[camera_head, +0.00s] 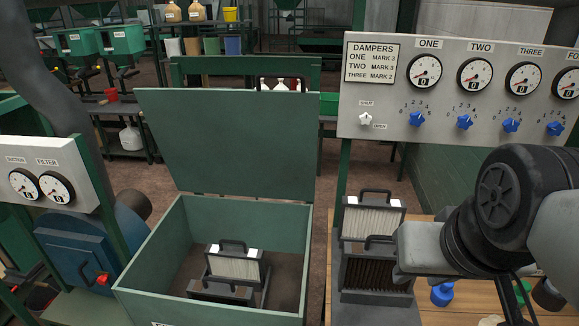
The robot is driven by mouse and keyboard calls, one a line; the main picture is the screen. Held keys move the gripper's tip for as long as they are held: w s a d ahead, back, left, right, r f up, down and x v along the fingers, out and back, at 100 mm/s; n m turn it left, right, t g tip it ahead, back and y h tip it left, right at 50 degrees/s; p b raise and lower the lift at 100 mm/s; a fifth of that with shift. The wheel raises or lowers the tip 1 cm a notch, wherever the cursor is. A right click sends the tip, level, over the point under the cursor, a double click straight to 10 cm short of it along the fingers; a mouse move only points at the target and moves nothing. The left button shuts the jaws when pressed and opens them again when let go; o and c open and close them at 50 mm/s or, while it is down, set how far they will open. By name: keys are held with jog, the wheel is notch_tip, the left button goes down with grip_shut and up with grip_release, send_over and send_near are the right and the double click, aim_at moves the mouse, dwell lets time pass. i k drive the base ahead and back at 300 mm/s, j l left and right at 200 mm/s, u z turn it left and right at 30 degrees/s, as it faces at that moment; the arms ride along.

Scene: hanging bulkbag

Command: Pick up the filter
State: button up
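A pale pleated filter (235,267) with a black frame and top handle stands in a holder inside the open green box (164,300). A second pale pleated filter (372,222) with a black handle stands in a grey rack at the right. In front of it in the rack is a dark, brown-looking pleated filter (375,275), with a black handle near its top. The grey end of my arm, with my gripper (402,247), is beside this handle. I cannot make out the fingers, nor whether they touch the handle.
The box's green lid (230,145) stands upright behind it. A gauge panel (450,85) with blue knobs rises behind my arm. A blue-doored unit (80,250) stands at the left. A blue object (442,293) sits on the wooden table (455,316).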

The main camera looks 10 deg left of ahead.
aim_at(228, 293)
jog(key=k+j, duration=0.65)
jog(key=i+j, duration=0.1)
jog(key=j, duration=0.95)
jog(key=i+j+u, duration=0.1)
jog(key=j, duration=0.4)
jog(key=i+j, duration=0.15)
jog(key=j, duration=0.4)
jog(key=i+j, duration=0.1)
jog(key=j, duration=0.4)
jog(key=i+l, duration=0.1)
jog(key=l, duration=0.2)
jog(key=i+l+z, duration=0.1)
jog(key=l, duration=0.2)
